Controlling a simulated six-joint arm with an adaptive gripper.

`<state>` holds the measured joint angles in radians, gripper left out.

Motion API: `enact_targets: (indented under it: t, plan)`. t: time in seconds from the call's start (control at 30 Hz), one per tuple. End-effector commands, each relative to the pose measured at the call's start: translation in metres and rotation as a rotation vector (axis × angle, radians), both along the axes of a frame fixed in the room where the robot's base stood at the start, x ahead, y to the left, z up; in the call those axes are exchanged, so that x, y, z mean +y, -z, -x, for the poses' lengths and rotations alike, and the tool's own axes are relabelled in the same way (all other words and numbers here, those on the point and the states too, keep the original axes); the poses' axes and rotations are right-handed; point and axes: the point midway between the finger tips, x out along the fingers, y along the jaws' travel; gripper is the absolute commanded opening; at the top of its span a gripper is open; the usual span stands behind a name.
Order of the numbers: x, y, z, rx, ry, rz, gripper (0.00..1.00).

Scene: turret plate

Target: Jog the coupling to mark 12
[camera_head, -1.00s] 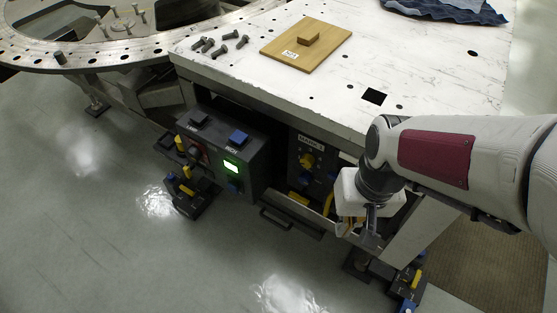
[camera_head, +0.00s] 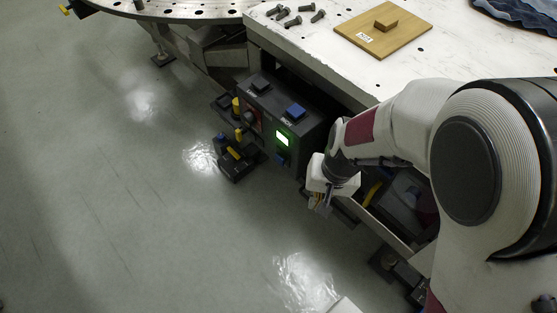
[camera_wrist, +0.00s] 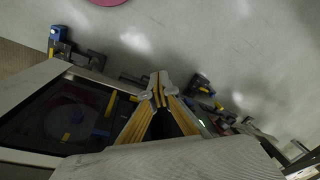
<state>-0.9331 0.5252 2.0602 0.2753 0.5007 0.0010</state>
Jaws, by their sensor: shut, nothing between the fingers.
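The coupling is not clearly identifiable, and no mark 12 can be read. A perforated metal ring (camera_head: 175,12) shows at the top left of the head view. A dark control box (camera_head: 283,122) under the table has a lit green display (camera_head: 283,139), a blue button (camera_head: 295,111) and a dark button (camera_head: 260,86). My gripper (camera_head: 321,206) is just right of and below the box in the head view, shut and empty, apart from it. In the wrist view my gripper (camera_wrist: 158,92) has its fingertips together, pointing toward the floor.
A white table (camera_head: 290,40) carries several bolts (camera_head: 293,21), a wooden board with a block (camera_head: 386,36) and blue cloth (camera_head: 520,14). Dark floor fixtures (camera_head: 238,158) with yellow parts stand left of the box. An open drawer or frame (camera_head: 385,225) lies beneath my arm. Floor at left is clear.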

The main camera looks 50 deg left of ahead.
Motion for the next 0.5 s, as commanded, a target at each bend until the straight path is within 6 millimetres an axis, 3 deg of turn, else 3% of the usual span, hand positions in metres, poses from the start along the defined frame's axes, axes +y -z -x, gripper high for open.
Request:
enact_targets:
  t: [0.5]
  plan:
    - [0.070, 0.079, 0.028, -0.023, -0.035, -0.031, 0.00]
